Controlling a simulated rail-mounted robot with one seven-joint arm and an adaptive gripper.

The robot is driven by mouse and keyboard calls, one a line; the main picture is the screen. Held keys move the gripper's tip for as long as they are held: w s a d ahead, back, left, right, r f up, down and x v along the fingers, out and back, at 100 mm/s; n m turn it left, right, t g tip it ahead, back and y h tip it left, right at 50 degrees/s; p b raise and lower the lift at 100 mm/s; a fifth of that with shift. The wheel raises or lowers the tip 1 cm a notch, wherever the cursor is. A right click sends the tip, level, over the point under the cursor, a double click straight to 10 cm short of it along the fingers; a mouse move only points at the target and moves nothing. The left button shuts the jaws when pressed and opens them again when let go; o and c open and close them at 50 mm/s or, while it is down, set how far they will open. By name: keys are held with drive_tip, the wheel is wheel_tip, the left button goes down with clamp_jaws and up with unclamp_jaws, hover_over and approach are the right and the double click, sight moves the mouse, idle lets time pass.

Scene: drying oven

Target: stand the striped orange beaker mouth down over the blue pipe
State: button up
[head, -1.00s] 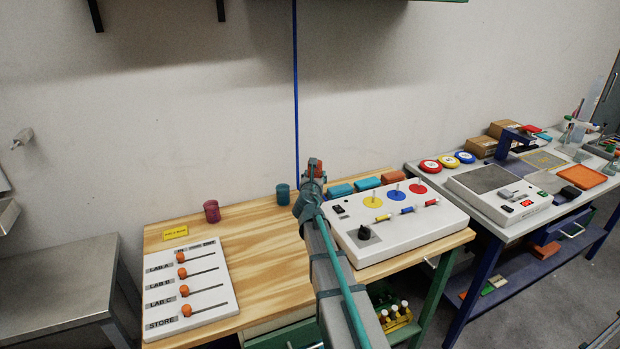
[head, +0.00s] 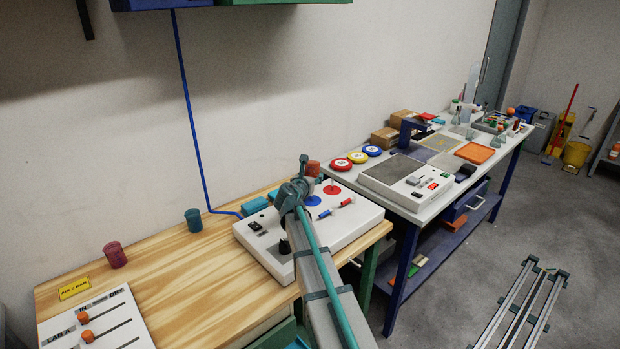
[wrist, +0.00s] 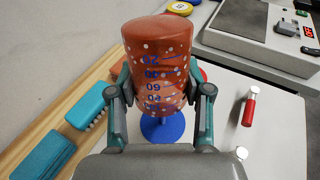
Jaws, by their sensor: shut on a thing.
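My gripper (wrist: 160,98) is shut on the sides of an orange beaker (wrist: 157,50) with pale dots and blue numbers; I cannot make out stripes. The beaker's closed base is up and its mouth faces down. In the head view the beaker (head: 313,168) shows just beyond my gripper (head: 302,180), above the white panel. Below the beaker in the wrist view is a blue disc (wrist: 174,130) with a short blue stem, likely the blue pipe, mostly hidden. The blue disc (head: 312,201) also shows in the head view. The beaker's rim is partly hidden.
The white panel (head: 350,218) also bears a red disc (head: 332,190) and coloured handles. Teal blocks (wrist: 88,106) lie beside it. A teal beaker (head: 194,220) and a dark red beaker (head: 115,255) stand on the wooden bench (head: 170,280), whose middle is clear.

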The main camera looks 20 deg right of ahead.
sight(311, 201)
idle(0.5)
drive_tip(key=shift+f+b, duration=1.9)
drive_tip(key=shift+f, duration=1.8)
drive_tip(key=shift+f, duration=0.15)
drive_tip(key=o, duration=0.9)
drive_tip(key=shift+o, duration=0.2)
wheel_tip(311, 201, up, 10)
drive_tip(key=shift+r, duration=0.1)
drive_tip(key=shift+s, duration=0.1)
